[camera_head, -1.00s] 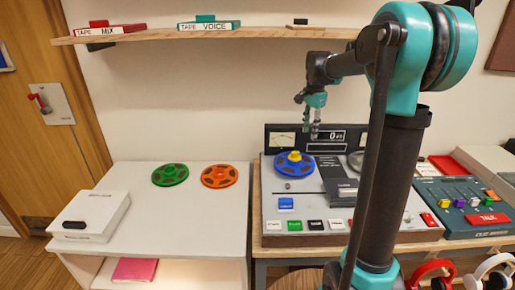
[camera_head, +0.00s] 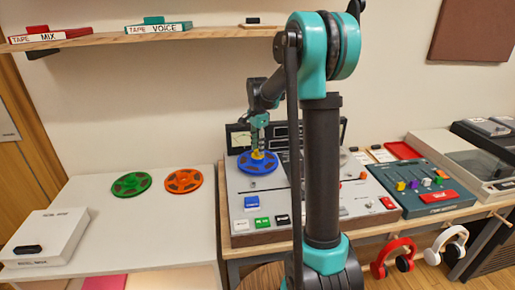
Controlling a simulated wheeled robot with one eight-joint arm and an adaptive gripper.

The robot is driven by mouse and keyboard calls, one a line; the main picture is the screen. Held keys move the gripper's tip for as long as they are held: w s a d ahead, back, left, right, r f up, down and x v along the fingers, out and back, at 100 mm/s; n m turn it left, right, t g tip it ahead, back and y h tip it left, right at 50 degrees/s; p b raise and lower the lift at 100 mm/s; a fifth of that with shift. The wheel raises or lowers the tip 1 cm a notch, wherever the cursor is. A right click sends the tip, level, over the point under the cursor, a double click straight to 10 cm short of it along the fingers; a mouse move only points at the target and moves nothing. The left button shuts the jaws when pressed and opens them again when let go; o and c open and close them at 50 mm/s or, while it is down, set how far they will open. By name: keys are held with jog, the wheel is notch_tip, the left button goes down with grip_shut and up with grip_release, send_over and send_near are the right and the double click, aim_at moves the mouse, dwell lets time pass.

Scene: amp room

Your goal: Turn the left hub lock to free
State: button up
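The left hub lock is a small yellow knob (camera_head: 257,155) at the centre of the blue reel (camera_head: 246,164), which sits on the left of the tape deck (camera_head: 233,181). My gripper (camera_head: 258,148) points down just above the knob, with its fingertips at or very near it. Whether the fingers touch or grip the knob is too small to tell, as is the finger opening.
A green reel (camera_head: 131,184) and an orange reel (camera_head: 183,181) lie on the white table left of the deck. A white box (camera_head: 45,238) is at its front left. A mixer (camera_head: 420,187) stands right of the deck. A shelf (camera_head: 215,32) hangs above.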

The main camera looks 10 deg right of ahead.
jog(key=shift+f, duration=0.35)
jog(key=shift+c, duration=0.5)
grip_shut()
